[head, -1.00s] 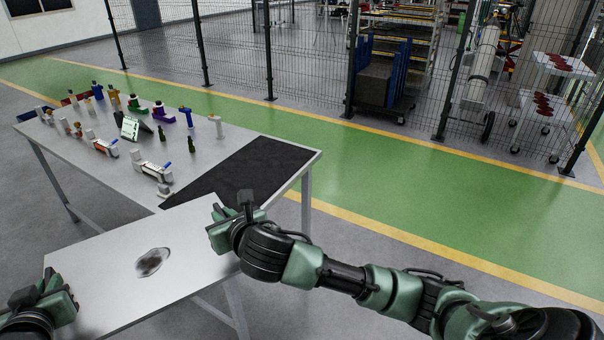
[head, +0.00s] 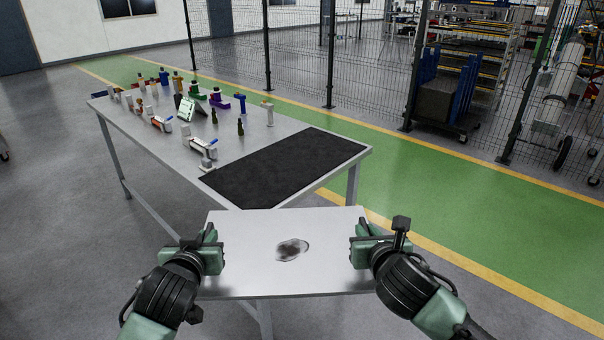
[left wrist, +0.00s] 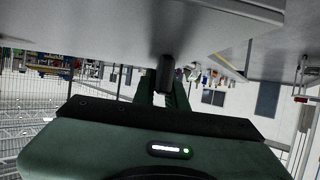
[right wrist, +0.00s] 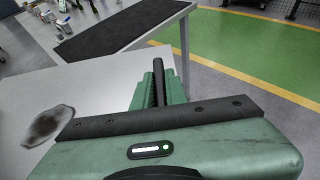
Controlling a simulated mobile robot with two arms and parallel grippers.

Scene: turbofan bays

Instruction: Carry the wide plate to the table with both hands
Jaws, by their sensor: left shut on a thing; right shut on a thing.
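The wide plate (head: 335,235) is a flat, light grey sheet with a dark smudge near its middle. It is held out in front of me, roughly level, between both grippers. My left gripper (head: 212,250) is shut on its left edge. My right gripper (head: 362,248) is shut on its right edge. The right wrist view shows the plate (right wrist: 85,90) and the smudge beside the gripper. The table (head: 150,135) stands just beyond the plate, with a black mat (head: 285,168) on its near end. The plate's far edge overlaps the table's near corner in the head view.
Several tools and bottles stand on the table's far part, with a small tablet screen (head: 186,110) among them. The black mat is bare. A wire fence (head: 330,60) stands beyond the green walkway (head: 440,165). Grey floor is free left of the table.

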